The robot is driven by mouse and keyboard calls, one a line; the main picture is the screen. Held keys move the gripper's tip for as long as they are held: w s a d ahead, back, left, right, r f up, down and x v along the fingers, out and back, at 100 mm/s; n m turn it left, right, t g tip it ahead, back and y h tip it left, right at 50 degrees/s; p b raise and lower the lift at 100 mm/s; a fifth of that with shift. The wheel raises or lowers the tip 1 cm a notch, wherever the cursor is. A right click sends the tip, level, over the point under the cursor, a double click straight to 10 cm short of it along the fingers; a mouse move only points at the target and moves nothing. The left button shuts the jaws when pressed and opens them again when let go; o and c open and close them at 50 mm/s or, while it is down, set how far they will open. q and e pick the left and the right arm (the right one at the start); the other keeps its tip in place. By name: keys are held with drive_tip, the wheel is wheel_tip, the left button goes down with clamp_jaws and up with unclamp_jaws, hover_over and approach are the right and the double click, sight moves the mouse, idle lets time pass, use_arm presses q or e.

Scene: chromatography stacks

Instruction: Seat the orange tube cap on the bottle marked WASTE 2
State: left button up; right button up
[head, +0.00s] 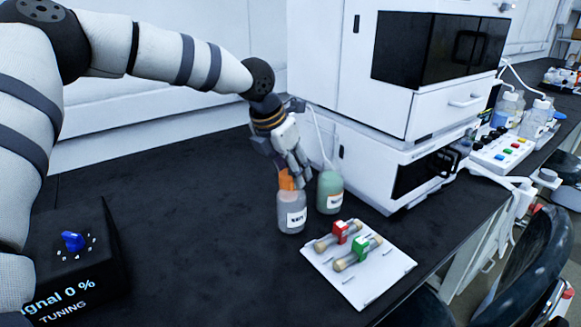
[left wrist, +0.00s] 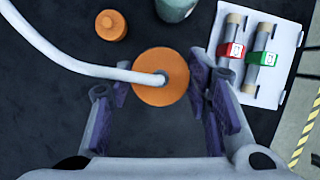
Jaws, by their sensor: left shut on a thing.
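The orange tube cap (left wrist: 160,78) sits between the fingers of my left gripper (head: 290,170), with a white tube (left wrist: 85,67) running from its top. My left gripper is shut on the cap and points down over a greyish bottle (head: 291,215). In the head view the orange cap (head: 289,181) is at the mouth of this upright bottle. I cannot tell whether it is seated or just above. The bottle's white label is too small to read for certain. In the left wrist view the bottle is hidden beneath the cap. My right gripper is out of view.
A green bottle (head: 330,192) stands close to the right. Another orange cap (left wrist: 111,25) shows in the left wrist view. A white tray (head: 377,283) with two tubes, one in a red clip and one in a green, lies in front. The white instrument stack (head: 365,150) stands behind.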

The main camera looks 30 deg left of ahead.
use_arm(q)
drive_tip(key=shift+f, duration=0.25)
drive_tip(key=o, duration=1.3)
drive_tip(key=shift+c, duration=0.2)
drive_tip(key=shift+o, duration=0.6)
drive_tip(key=shift+o, duration=1.4)
drive_tip(key=shift+r+p, duration=0.5)
drive_tip(key=shift+r, duration=3)
